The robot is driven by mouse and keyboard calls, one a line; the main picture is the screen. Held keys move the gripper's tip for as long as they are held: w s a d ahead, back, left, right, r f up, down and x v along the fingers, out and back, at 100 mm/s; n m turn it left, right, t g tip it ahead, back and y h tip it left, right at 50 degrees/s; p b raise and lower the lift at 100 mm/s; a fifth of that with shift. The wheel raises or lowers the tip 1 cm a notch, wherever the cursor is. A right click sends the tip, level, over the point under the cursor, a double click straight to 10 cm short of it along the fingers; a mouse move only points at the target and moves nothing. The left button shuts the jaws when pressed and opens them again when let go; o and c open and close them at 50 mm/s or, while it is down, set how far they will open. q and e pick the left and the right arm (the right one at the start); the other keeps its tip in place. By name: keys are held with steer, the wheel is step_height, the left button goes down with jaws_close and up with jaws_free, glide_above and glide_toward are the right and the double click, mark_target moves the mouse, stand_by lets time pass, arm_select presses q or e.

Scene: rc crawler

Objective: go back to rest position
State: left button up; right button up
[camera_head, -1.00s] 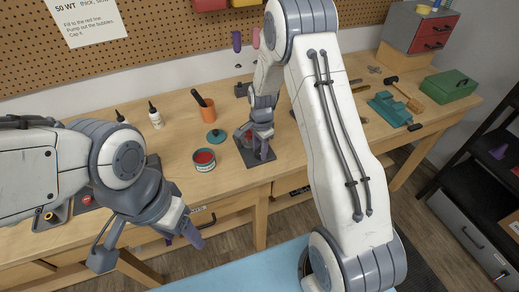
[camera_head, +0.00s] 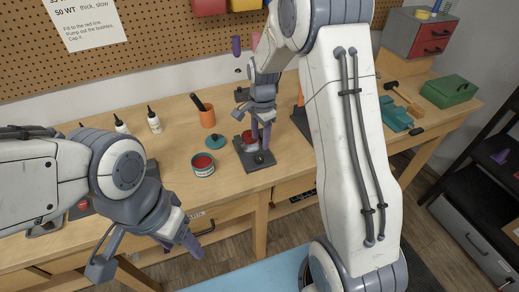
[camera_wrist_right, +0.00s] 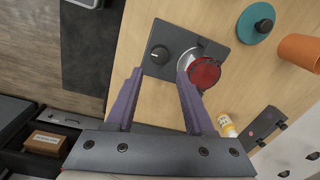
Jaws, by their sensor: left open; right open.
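My right gripper (camera_head: 261,143) is open and empty above the dark plate on the workbench. In the right wrist view its two purple fingers (camera_wrist_right: 159,76) are spread apart, with the plate beyond them. A round metal holder with red contents (camera_wrist_right: 204,72) sits on that plate; the right fingertip overlaps its edge in the picture, and I cannot tell whether they touch. My left gripper (camera_head: 190,246) is open and empty, in front of the bench's front edge, with its fingers pointing down. My right arm crosses the middle of the head view and hides part of the bench.
The dark plate (camera_head: 263,160) has a knob (camera_wrist_right: 159,55). Near it stand an open tin with red contents (camera_head: 203,165), a teal lid (camera_head: 215,141) and an orange cup (camera_head: 208,117). Glue bottles (camera_head: 153,120) stand further left. A green box (camera_head: 449,91) is at right.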

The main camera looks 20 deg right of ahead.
step_height(320, 180, up, 2)
steer(key=shift+r, duration=0.2)
stand_by(0.3)
steer(key=s+a+r+n, duration=0.6)
steer(key=s+a+n, duration=0.4)
steer(key=s+a, duration=0.25)
steer(key=s+a+n, duration=0.1)
steer(key=s+n, duration=0.5)
steer(key=s, duration=0.2)
steer(key=s+a+r+n, duration=0.1)
steer(key=s+a+n, duration=0.1)
steer(key=s+n, duration=0.4)
steer(key=s, duration=0.3)
steer(key=shift+s+a+r+g+y, duration=0.15)
steer(key=shift+a+r+g+y, duration=0.15)
steer(key=shift+y, duration=0.1)
